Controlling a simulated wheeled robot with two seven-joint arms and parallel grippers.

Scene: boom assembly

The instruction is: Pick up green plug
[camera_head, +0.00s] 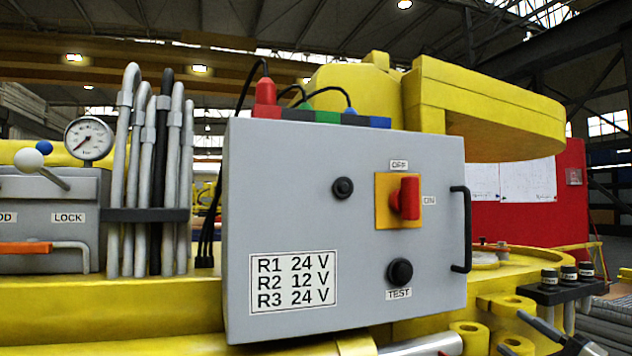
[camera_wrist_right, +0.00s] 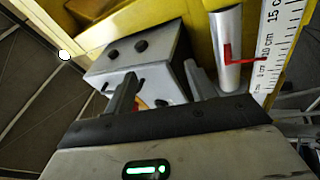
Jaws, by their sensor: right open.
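A grey control box (camera_head: 345,225) fills the middle of the head view. Along its top edge are red, green and blue sockets. My right gripper (camera_head: 562,336) shows only partly at the lower right, well below and away from the green plug. In the wrist view its fingers (camera_wrist_right: 160,86) are apart with nothing held. My left gripper is not in view.
Several grey pipes and a dark one (camera_head: 150,170) stand left of the box, near a gauge (camera_head: 89,138). A black handle (camera_head: 460,228) sticks out at the box's right. The wrist view shows a ruler scale (camera_wrist_right: 276,45).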

